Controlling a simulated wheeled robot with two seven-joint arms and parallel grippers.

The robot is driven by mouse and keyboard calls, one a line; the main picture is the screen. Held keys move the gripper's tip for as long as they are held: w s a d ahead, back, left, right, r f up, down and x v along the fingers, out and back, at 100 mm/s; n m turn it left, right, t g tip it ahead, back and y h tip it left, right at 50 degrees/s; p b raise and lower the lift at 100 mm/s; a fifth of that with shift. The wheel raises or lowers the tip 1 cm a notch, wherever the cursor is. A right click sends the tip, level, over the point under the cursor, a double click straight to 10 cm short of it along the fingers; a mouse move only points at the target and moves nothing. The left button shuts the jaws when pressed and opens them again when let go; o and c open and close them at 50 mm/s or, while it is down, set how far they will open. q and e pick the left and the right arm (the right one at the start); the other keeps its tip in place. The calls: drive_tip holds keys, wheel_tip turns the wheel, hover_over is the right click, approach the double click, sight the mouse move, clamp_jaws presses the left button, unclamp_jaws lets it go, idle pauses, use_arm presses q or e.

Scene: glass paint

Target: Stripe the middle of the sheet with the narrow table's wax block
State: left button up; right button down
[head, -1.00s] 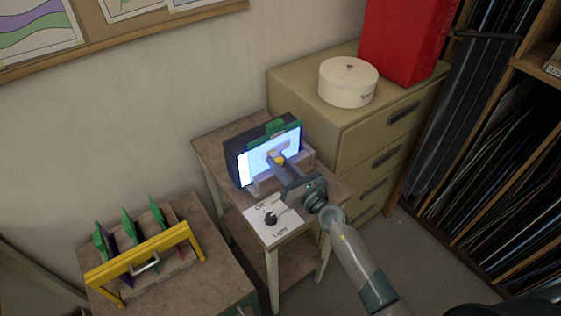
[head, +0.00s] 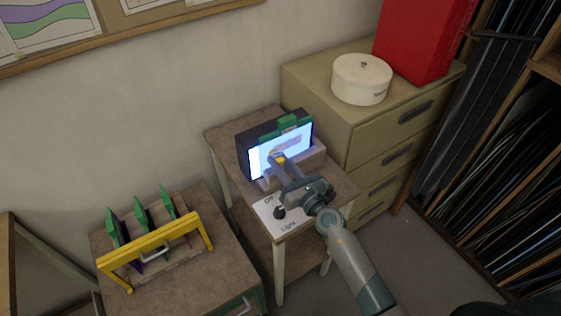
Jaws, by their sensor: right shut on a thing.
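The sheet (head: 256,165) glows bright white and blue on the front of a dark upright light box (head: 255,135). The box stands on the narrow table (head: 222,132). My right gripper (head: 277,157) is shut on a small yellow wax block (head: 275,153), in front of the sheet left of its middle. The block looks to be at the sheet's face, but I cannot tell if it touches. A dull greyish band shows on the sheet to the right of the block. A green clip or handle (head: 288,121) sits at the top edge. My left gripper is not in view.
A white panel with a dark knob (head: 279,212), marked Off and Light, lies at the table's front. A yellow-framed rack (head: 155,243) with green-topped panes stands on a lower table at left. A drawer cabinet (head: 328,112) stands close behind at right.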

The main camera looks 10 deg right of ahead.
drive_tip(key=shift+v, duration=2.9)
drive_tip(key=v, duration=0.3)
drive_tip(key=shift+w+r, duration=0.1)
drive_tip(key=shift+r, duration=0.05)
